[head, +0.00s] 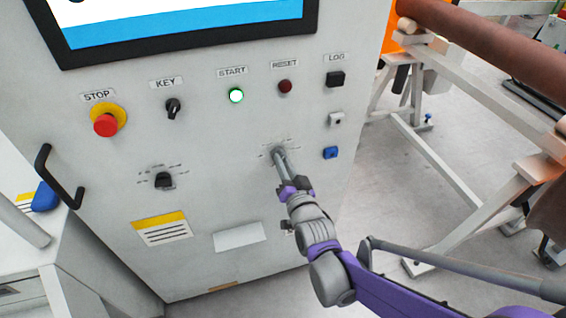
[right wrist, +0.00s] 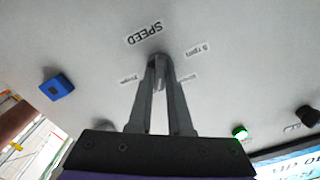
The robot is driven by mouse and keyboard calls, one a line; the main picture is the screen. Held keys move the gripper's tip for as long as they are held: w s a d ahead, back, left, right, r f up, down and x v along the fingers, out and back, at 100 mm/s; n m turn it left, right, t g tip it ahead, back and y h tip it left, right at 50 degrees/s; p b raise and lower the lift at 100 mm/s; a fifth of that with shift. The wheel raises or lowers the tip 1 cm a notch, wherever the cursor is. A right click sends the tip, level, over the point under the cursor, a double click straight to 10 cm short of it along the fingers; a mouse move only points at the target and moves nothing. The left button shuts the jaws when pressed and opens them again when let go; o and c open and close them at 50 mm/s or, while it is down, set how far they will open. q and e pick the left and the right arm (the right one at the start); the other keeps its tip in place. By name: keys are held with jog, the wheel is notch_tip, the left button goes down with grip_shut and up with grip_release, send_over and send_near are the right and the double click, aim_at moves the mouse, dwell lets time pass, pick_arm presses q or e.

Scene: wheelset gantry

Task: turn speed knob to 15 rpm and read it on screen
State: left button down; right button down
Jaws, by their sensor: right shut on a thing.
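My right gripper (head: 280,155) reaches in from the lower right of the head view to the grey cabinet front. Its fingers are shut on the speed knob, which they mostly hide in that view. In the right wrist view the two fingertips (right wrist: 160,62) close around the small grey speed knob (right wrist: 158,57), beside an upside-down SPEED label (right wrist: 145,32) and small rpm markings. The screen (head: 175,22) shows only its lower part, with a white and blue area; no speed reading is legible. My left gripper is not in view.
A black handle (head: 58,177) juts out at left. A white frame (head: 450,170) stands right.

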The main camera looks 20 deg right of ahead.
jog(key=c, duration=0.8)
grip_release()
jog(key=shift+c, duration=0.2)
jog(key=s+p, duration=0.1)
jog(key=s, duration=0.9)
jog(key=shift+s+d, duration=0.2)
jog(key=shift+s, duration=0.2)
jog(key=s+d+n+g+p, duration=0.2)
jog(key=s+n+g+p, duration=0.3)
jog(key=s+g+p, duration=0.5)
jog(key=s+g, duration=0.2)
jog(key=s, duration=0.3)
jog(key=shift+s+d+f+n+g+h+p, duration=0.15)
jog(key=shift+s+f+n+g+h+p, duration=0.15)
jog(key=shift+s, duration=0.1)
